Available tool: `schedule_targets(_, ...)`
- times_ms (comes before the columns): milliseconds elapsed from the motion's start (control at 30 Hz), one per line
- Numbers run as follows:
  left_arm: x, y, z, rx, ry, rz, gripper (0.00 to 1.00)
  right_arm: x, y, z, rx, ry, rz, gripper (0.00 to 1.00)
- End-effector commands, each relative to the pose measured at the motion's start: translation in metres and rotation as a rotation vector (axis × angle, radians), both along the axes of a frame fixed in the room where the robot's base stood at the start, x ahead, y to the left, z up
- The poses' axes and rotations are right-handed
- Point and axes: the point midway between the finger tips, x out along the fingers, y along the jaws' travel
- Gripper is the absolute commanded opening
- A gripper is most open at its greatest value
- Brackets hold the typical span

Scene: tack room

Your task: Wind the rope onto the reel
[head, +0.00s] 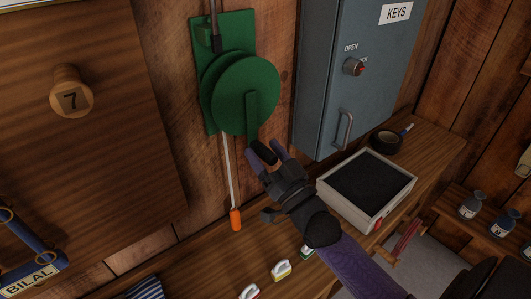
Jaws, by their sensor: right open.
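A green reel (240,92) is mounted on a green backplate on the wooden wall. Its crank arm (251,112) points down and ends in a black handle (263,150). A pale rope (229,170) hangs from the reel and ends in an orange piece (236,220) just above the bench. My right gripper (266,153) is open at the crank handle, with its fingers to either side of it in the picture. I cannot tell whether they touch it. My left gripper is not in view.
A grey key cabinet (340,105) hangs right of the reel. Below it on the wooden bench (432,138) stand a white box (341,207) with a dark inside and a roll of black tape (386,141). Small clips (281,270) lie along the front. A wooden panel with peg 7 (71,92) is left.

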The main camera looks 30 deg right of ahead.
Motion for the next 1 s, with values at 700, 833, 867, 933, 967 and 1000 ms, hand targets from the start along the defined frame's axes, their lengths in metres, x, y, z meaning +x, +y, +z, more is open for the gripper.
schedule_targets(700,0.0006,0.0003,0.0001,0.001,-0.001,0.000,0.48,0.0003,0.0000,0.0003,0.000,0.000,0.000,0.00)
schedule_targets(833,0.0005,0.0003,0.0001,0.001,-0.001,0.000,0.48,0.0003,0.0000,0.0003,0.000,0.000,0.000,0.00)
schedule_targets(867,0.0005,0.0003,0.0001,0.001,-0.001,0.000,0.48,0.0003,0.0000,0.0003,0.000,0.000,0.000,0.00)
schedule_targets(933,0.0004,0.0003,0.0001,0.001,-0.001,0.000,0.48,0.0003,0.0000,0.0003,0.000,-0.001,0.000,0.00)
schedule_targets(967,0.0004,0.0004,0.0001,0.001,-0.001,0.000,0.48,0.0003,0.0000,0.0003,0.000,-0.001,0.000,0.00)
schedule_targets(1000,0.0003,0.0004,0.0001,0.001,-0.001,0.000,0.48,0.0003,0.0000,0.0003,0.000,-0.001,0.000,0.00)
